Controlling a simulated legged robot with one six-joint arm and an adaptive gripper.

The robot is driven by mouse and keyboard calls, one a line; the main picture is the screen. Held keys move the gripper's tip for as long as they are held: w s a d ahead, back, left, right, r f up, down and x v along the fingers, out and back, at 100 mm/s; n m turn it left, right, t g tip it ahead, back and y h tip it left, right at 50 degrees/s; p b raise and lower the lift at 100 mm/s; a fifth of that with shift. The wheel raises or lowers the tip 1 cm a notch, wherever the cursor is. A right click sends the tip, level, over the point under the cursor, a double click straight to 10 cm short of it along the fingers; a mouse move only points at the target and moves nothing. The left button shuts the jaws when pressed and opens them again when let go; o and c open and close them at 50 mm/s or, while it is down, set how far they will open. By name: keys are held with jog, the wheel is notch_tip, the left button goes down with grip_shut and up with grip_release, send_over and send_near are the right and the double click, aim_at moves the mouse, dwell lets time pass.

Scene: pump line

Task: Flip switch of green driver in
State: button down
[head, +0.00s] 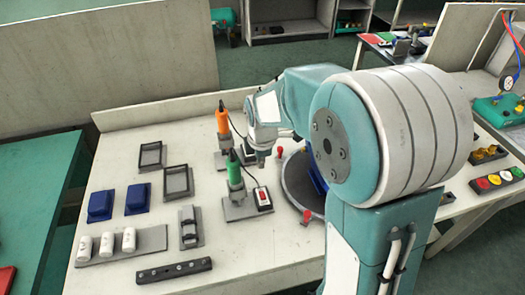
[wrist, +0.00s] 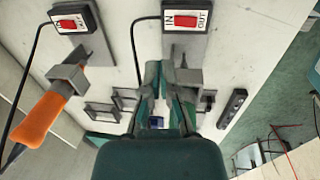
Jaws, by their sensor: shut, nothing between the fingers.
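The green driver (head: 234,168) stands upright in a grey holder on the table in the head view. In the wrist view it is mostly hidden behind my gripper. Its switch box (head: 262,198), white with a red rocker, sits just right of the holder. In the wrist view this switch (wrist: 187,20) is at top centre, labelled IN on the left and OUT on the right. I cannot tell which side is pressed. My gripper (wrist: 167,66) is shut and empty, its fingertips below the switch in the picture and apart from it. In the head view my gripper (head: 262,158) is beside the green driver.
An orange driver (head: 222,120) stands behind the green one, with its own red switch (wrist: 72,23). A round grey plate (head: 298,185) with red knobs lies right of the switch box. Blue blocks (head: 138,198), frames and white bottles (head: 107,244) occupy the left table.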

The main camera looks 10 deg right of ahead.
jog(key=s+r+m+t, duration=0.2)
jog(key=s+r+m, duration=0.75)
jog(key=r, duration=0.25)
jog(key=s+d+r+m+t, duration=0.1)
jog(key=s+m+t, duration=0.1)
jog(key=s+m, duration=0.6)
jog(key=s, duration=0.4)
jog(key=shift+r, duration=0.3)
